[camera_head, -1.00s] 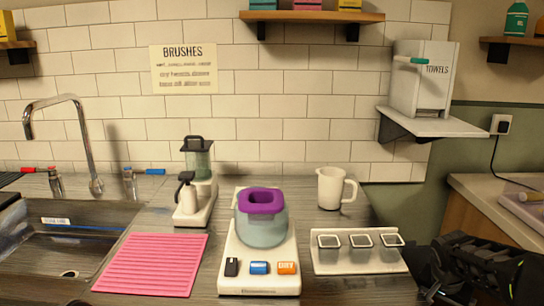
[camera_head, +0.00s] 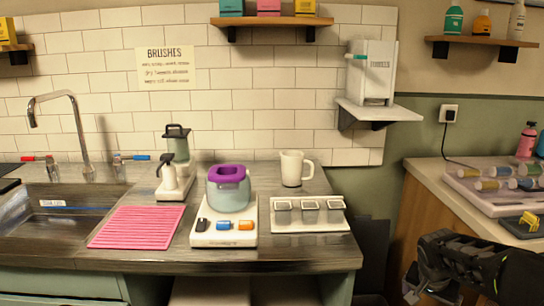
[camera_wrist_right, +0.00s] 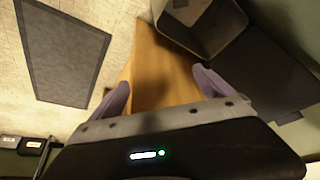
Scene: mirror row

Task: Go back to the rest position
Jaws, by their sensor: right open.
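My right gripper (camera_wrist_right: 160,85) shows in the right wrist view with its two purple-grey fingers spread apart and nothing between them. Beyond the fingers is a plain orange-brown wooden panel. In the head view my dark right arm is at the lower right, in front of the right-hand counter; its fingertips cannot be made out there. My left gripper is not in view.
The main counter (camera_head: 110,257) holds a white base (camera_head: 225,240) with a purple-topped container (camera_head: 229,188), a pink mat (camera_head: 137,227), a mug (camera_head: 293,168) and a cup rack (camera_head: 308,225). A right counter (camera_head: 440,178) bears a tray. The wrist view shows a dark floor mat (camera_wrist_right: 62,52) and a bin (camera_wrist_right: 200,22).

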